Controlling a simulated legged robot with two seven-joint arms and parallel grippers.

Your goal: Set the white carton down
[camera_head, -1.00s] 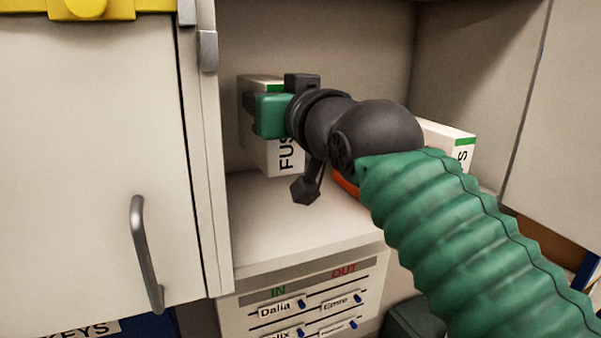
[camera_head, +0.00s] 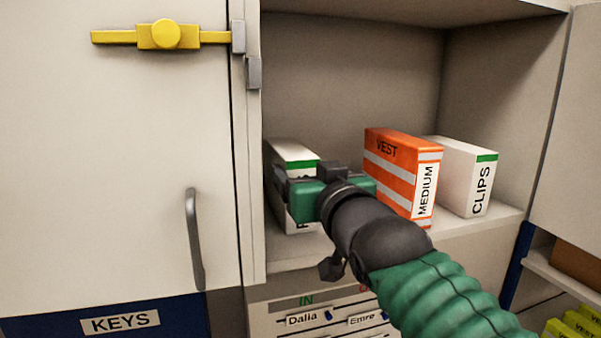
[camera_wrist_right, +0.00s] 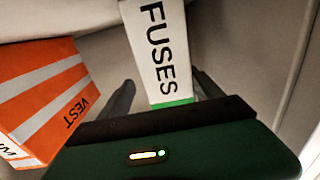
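The white carton (camera_head: 292,152), with a green band, stands upright at the left of the cabinet shelf, its base apparently on the board. In the right wrist view it shows as a white box lettered FUSES (camera_wrist_right: 160,50). My right gripper (camera_head: 282,183) is in front of it and hides part of its face. In the right wrist view the fingers (camera_wrist_right: 163,80) are spread on either side of the carton. A gap shows beside the left-hand finger, and the other finger is very close to the carton's edge. My left gripper is not in view.
An orange VEST box (camera_head: 392,172) and a white CLIPS box (camera_head: 466,178) stand to the right on the same shelf (camera_head: 478,228). A closed door with a handle (camera_head: 193,240) is at left. An in/out board (camera_head: 330,322) is below the shelf.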

